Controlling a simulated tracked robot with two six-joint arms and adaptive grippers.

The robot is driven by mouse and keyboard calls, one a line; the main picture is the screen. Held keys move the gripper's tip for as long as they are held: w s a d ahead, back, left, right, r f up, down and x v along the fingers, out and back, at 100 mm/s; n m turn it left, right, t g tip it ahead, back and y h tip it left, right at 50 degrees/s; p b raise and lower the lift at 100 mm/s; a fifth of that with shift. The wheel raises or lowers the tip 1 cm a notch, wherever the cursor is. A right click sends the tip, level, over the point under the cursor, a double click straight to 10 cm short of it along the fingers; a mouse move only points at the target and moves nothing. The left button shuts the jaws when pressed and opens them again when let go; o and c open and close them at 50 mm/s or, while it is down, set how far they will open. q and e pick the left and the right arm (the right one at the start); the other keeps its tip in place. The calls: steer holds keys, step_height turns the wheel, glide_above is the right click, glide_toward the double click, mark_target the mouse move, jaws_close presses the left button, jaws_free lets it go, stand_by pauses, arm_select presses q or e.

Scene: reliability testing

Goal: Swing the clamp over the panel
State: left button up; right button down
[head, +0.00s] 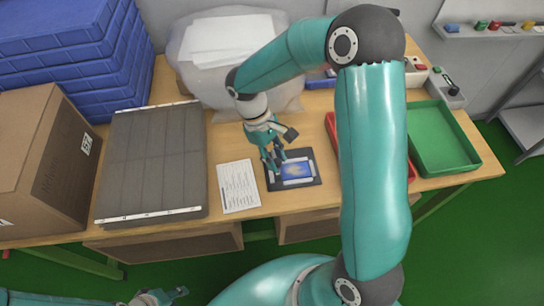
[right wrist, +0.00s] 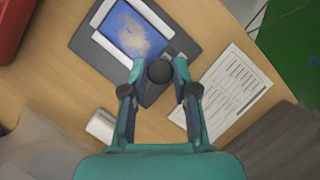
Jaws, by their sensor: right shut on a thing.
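The panel (head: 297,170) is a blue rectangle with a yellowish patch, lying between pale strips on a dark plate (head: 273,184). It also shows at the top of the right wrist view (right wrist: 135,30). The rest of the clamp is mostly hidden by the gripper. My left gripper (head: 168,297) is low at the bottom edge, empty; its opening is unclear.
A printed sheet (head: 238,186) lies left of the plate. A grey panelled board (head: 152,165), a cardboard box (head: 40,160) and blue crates (head: 75,50) stand further left. A red tray (head: 411,172), partly behind my arm, and a green tray (head: 442,138) are right.

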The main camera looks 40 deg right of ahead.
steer(key=shift+d+r, duration=0.1)
steer(key=shift+d, duration=0.05)
stand_by(0.3)
steer(key=c, duration=0.9)
jaws_free()
steer(key=v, duration=1.2)
